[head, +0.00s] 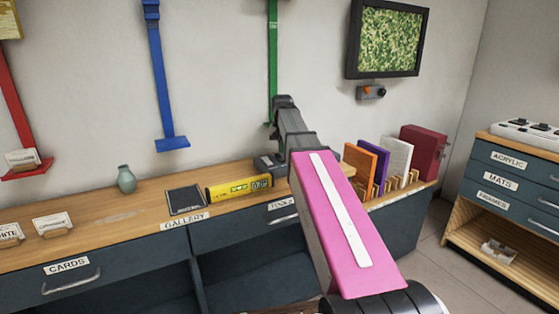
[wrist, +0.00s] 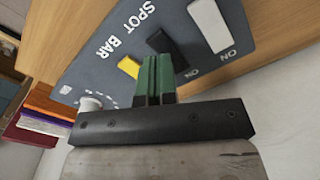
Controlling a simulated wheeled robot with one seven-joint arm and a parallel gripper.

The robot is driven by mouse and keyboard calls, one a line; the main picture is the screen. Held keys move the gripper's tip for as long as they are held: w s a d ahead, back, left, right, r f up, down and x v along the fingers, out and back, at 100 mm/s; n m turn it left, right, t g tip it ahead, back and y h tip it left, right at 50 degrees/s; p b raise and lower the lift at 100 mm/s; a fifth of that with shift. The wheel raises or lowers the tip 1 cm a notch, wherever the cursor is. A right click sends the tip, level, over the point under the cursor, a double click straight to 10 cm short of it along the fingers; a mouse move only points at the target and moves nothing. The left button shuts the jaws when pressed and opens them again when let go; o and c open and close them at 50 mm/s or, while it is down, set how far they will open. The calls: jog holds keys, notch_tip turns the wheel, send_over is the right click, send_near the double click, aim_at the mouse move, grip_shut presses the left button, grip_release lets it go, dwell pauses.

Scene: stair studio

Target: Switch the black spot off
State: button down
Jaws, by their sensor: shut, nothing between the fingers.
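The spot bar (wrist: 84,62) is a dark grey switch panel on wood in the wrist view. It carries a yellow switch (wrist: 129,67), a black switch (wrist: 163,43), a white switch (wrist: 209,25) and a white round knob (wrist: 90,103). "ON" labels stand beside the black and white switches. My gripper (wrist: 156,62) has green fingers, shut and empty, over the panel between the yellow and black switches. Its fingertips overlap the lower edge of the black switch in the picture; I cannot tell whether they touch. In the head view my arm hides the fingers.
A wooden counter (head: 95,214) runs along the wall. A yellow level (head: 239,187), a dark tablet-like square (head: 186,199) and a green vase (head: 126,179) stand left of my arm. Upright books (head: 397,158) stand to the right. A framed picture (head: 390,38) hangs above.

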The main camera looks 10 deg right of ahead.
aim_at(282, 160)
jog(key=shift+r, duration=2.1)
